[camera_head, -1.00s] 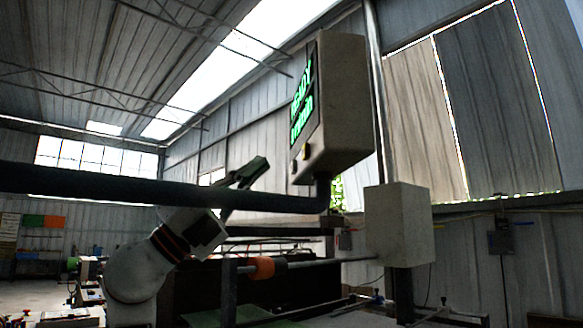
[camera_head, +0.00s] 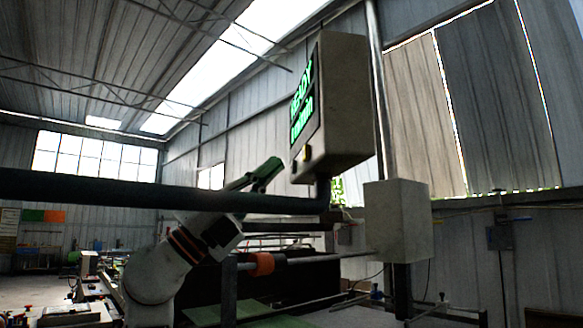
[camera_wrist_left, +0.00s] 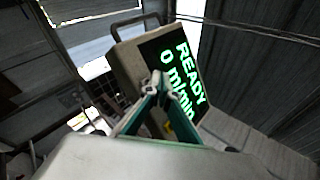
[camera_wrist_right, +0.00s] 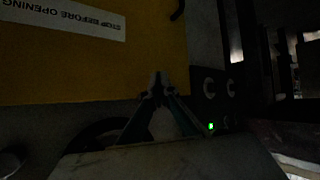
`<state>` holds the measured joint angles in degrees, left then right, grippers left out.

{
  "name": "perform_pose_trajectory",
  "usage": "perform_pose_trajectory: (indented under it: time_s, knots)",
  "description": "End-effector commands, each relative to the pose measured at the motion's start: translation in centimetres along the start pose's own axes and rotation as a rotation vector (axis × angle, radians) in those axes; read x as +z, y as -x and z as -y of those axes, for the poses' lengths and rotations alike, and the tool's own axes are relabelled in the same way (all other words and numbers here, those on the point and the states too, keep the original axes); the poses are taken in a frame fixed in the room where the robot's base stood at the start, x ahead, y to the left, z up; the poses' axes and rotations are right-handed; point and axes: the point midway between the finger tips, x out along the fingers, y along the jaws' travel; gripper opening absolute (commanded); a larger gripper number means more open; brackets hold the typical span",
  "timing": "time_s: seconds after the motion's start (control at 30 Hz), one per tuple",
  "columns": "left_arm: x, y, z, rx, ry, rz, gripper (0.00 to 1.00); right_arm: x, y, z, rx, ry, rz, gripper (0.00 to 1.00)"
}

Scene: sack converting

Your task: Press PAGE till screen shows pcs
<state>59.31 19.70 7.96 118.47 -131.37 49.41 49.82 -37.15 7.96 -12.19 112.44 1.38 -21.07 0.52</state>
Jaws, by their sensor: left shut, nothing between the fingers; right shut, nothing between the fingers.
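In the left wrist view the screen (camera_wrist_left: 184,78) reads "READY" and "0 m/min". Below the screen, a yellow button (camera_head: 306,153) shows; the labels are too small to read. My left gripper (camera_head: 274,168) is shut and empty, to the left of the box's lower front and apart from it in the head view. In the left wrist view its fingertips (camera_wrist_left: 160,80) overlap the panel and hide part of it. My right gripper (camera_wrist_right: 157,82) is shut and empty.
A dark horizontal bar (camera_head: 150,191) crosses in front of my left arm. In the right wrist view, a yellow panel (camera_wrist_right: 90,70) with a "STOP BEFORE OPENING" label is close to the right gripper.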

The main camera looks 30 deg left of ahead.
Motion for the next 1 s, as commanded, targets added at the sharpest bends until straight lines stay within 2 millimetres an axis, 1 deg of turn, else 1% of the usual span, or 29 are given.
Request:
perform_pose_trajectory:
  time_s: [0.73,1.0]
  knots:
    - [0.0,-0.01,0.02,0.0,0.0,0.0,0.0,0.0,0.01,-0.03,0.0,0.0,0.0,0.0]
    - [-0.29,-0.57,-0.19,-0.001,0.001,0.0,0.0,-0.73,0.42,-0.15,0.001,0.001,-0.001,0.0]
